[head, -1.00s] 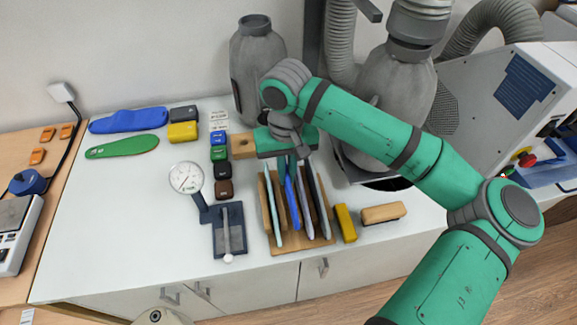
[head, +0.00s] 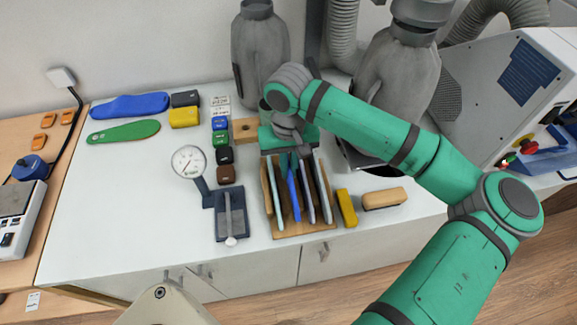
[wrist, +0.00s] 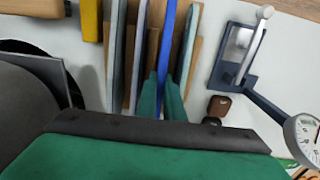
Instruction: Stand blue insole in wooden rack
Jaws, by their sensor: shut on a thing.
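The wooden rack (head: 307,233) stands near the front of the white table, with several upright insoles or panels in it. The blue insole (head: 293,192) stands upright among them, in a slot left of the rack's middle. It also shows edge-on in the wrist view (wrist: 168,45). My gripper (head: 289,160) is above the rack's back, pointing down. In the wrist view its green fingers (wrist: 162,98) are shut on the blue insole, one on each side. The insole's bottom edge and its contact with the slot are hidden.
A dial gauge (head: 189,162) on a stand is left of the rack. A yellow block (head: 346,208) and a tan brush-like block (head: 384,199) lie to the right. Another blue insole (head: 130,105) and a green one (head: 123,132) lie at the back left.

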